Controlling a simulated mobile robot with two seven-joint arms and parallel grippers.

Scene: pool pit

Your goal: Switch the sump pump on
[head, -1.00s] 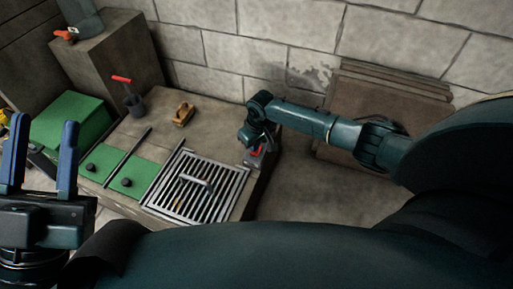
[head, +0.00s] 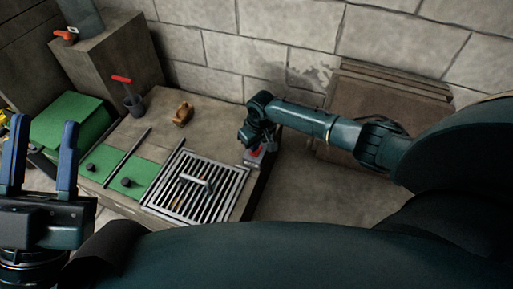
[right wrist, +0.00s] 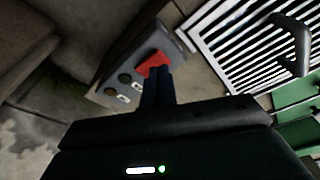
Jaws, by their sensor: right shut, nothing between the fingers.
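A grey switch box (right wrist: 140,65) with a red switch (right wrist: 153,64) and two round parts below it shows in the right wrist view. In the head view the switch box (head: 255,158) sits at the right edge of the stone ledge, partly hidden by my right arm. My right gripper (right wrist: 158,72) is shut and empty, its fingertips over the lower part of the red switch; I cannot tell whether they touch it. My left gripper (head: 41,130) is open and empty at the left, away from the box.
A metal grate (head: 196,186) with a handle lies left of the box. Green panels (head: 130,174) with black knobs lie beside it. A small wooden object (head: 182,114) and a dark pot with a red-handled tool (head: 132,98) stand behind. A block wall (head: 260,40) closes the back.

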